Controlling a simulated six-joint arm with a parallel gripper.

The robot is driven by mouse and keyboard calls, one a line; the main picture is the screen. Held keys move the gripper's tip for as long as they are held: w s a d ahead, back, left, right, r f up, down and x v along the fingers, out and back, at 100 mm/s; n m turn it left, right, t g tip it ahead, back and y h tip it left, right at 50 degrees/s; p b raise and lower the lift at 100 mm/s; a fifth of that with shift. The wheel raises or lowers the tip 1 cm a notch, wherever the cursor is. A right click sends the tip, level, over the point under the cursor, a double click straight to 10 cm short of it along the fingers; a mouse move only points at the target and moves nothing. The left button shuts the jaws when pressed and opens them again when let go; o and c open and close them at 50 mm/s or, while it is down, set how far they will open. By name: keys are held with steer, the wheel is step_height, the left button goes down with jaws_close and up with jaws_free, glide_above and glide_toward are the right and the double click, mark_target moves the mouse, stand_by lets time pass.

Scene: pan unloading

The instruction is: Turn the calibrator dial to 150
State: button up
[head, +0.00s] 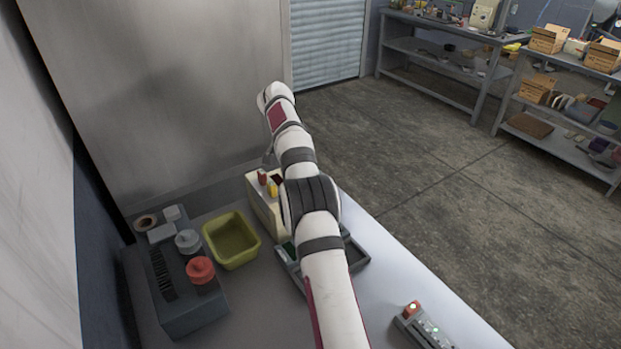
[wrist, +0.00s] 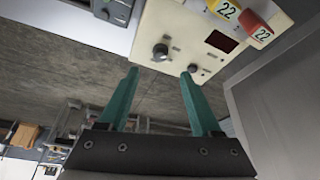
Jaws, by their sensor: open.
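The calibrator is a cream box that stands on the bench in the head view (head: 260,207), partly hidden behind my arm. Its front panel shows at the top of the wrist view (wrist: 185,28). A dark round dial (wrist: 160,52) sits on the panel, with a dark red display (wrist: 222,41) to its right. No reading or dial number is legible. My gripper (wrist: 160,74) has teal fingers, spread apart and empty. In the picture, the dial lies just above the gap between the fingertips; the distance to it is unclear. The gripper is hidden in the head view.
A dark tray (head: 358,258) lies under my arm. A small lit device (head: 425,330) is at front right.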

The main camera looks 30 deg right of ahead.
steer(key=v, duration=0.7)
steer(key=shift+r, duration=0.4)
steer(key=shift+a, duration=0.15)
steer(key=shift+c, duration=0.2)
